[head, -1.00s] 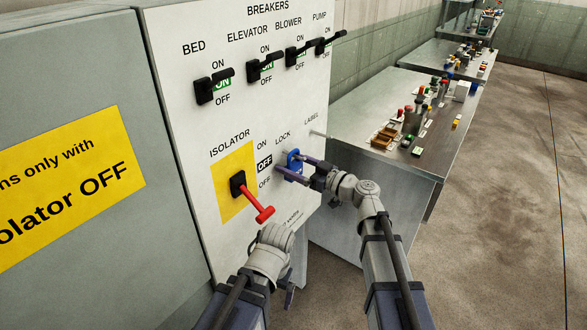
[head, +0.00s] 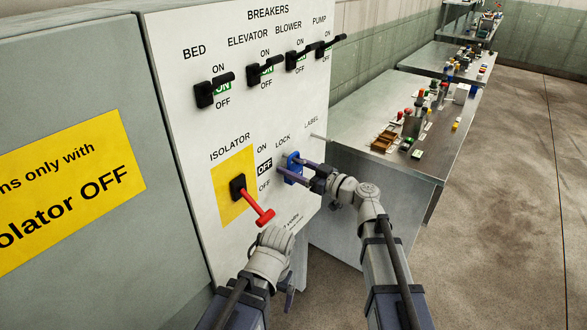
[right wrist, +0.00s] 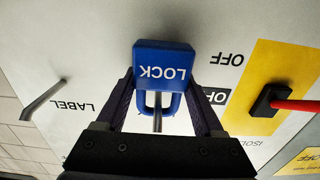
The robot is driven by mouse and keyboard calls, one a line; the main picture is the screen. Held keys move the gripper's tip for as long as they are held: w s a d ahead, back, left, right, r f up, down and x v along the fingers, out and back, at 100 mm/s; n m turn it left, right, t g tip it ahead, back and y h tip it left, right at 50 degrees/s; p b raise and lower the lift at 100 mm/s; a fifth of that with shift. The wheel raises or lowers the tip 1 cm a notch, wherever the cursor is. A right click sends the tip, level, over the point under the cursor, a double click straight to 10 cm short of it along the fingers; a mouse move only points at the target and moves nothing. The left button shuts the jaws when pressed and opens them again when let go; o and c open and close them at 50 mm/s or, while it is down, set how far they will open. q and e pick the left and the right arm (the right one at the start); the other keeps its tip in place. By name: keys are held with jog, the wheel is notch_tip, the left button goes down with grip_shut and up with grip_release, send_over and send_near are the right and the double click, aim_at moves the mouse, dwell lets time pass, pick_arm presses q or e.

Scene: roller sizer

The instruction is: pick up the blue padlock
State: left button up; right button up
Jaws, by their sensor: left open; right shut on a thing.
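The blue padlock (head: 292,166) is at the panel's LOCK spot, right of the isolator. In the right wrist view the padlock (right wrist: 163,62) shows its LOCK face, upside down, with its blue shackle around a grey peg (right wrist: 157,122). My right gripper (head: 300,169) is shut on the padlock, one finger on each side; it also shows in the right wrist view (right wrist: 164,88). My left gripper (head: 288,298) is open and empty, low in front of the panel and below the red isolator handle; its fingers are partly hidden by its own wrist.
The red isolator handle (head: 258,208) sticks out on a yellow plate, pointing down toward OFF. An empty peg (head: 319,136) stands at LABEL. Several black breaker levers (head: 262,68) run along the top. A metal bench (head: 372,108) with parts stands behind at right.

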jog(key=shift+r+p, duration=0.65)
jog(key=shift+r, duration=0.2)
jog(key=v, duration=1.8)
